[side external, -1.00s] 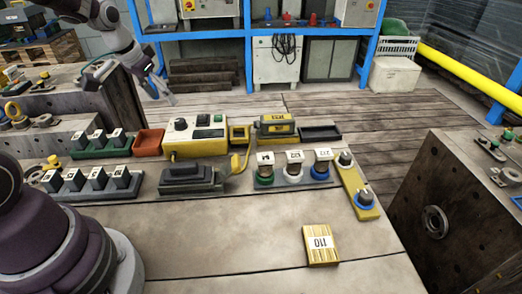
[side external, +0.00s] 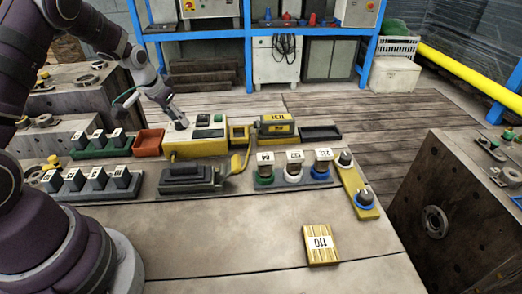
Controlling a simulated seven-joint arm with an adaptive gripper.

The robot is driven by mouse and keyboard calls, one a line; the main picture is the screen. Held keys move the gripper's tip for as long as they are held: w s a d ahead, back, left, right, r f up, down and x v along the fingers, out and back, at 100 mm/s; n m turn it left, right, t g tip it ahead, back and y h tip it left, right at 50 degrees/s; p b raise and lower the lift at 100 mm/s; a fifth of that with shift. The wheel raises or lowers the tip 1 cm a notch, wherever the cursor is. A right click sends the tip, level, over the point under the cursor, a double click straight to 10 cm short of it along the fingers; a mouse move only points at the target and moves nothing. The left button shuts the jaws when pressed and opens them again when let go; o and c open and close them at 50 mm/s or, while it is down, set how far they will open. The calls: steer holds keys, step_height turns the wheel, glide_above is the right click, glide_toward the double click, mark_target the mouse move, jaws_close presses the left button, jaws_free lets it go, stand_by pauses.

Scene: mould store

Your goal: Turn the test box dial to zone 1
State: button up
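The test box (side external: 208,147) is a yellow box with a pale top panel, standing at the back of the workbench. Its top carries a green display (side external: 203,120), and a dark dial stood at its left end in the earlier view. My gripper (side external: 179,123) points down at that left end, right over the dial. The gripper now covers most of the dial, so its setting cannot be read. Whether the fingers touch the dial or are closed around it is too small to tell.
An orange-brown tray (side external: 149,142) sits left of the test box. A black clamp-like block (side external: 187,177) lies in front, with a yellow cable (side external: 241,160) beside it. Numbered holders (side external: 293,168) stand to the right. The bench front is mostly clear around a yellow block marked 110 (side external: 320,245).

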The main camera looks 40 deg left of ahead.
jaws_close()
steer(key=shift+m, duration=0.3)
steer(key=m+h, duration=0.1)
steer(key=m, duration=0.2)
steer(key=shift+a+m+h, duration=0.15)
steer(key=shift+m+h, duration=0.15)
steer(key=shift+h, duration=0.1)
steer(key=shift+m+h, duration=0.7)
steer(key=shift+m, duration=1.1)
steer(key=o, duration=0.7)
jaws_free()
